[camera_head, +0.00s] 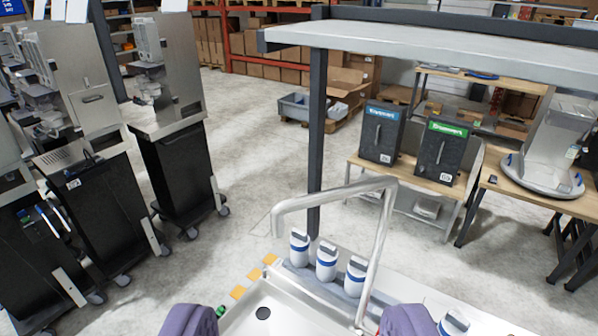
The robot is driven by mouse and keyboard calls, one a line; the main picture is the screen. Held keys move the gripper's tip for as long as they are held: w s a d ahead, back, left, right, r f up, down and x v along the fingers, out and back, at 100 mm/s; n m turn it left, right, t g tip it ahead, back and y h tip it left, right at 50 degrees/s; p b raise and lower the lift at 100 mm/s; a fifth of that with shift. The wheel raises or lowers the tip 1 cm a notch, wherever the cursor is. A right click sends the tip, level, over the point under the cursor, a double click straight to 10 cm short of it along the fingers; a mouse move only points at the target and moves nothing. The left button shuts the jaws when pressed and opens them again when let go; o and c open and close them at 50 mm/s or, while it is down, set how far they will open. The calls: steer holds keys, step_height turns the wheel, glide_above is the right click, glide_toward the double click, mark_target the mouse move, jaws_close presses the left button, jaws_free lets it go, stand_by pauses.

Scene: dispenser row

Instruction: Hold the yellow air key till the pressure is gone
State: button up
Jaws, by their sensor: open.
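My gripper (297,322) shows as two purple fingers at the bottom edge, wide apart with nothing between them. Ahead lies a white basin (300,312) with a dark round hole. Small orange-yellow tabs (254,274) sit along its left rim; I cannot tell whether one of them is the yellow air key. A small green part (221,310) shows beside the left finger. No pressure gauge can be made out.
A bent grey pipe frame (385,235) rises over the basin. Behind it stand several white-and-blue dispensers (326,260) and a dark post (317,130) under a shelf (430,45). Black cabinets (180,170) stand left; a bench (410,178) with two dark boxes stands right. Open floor (250,130) lies between.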

jaws_close()
stand_by(1.4)
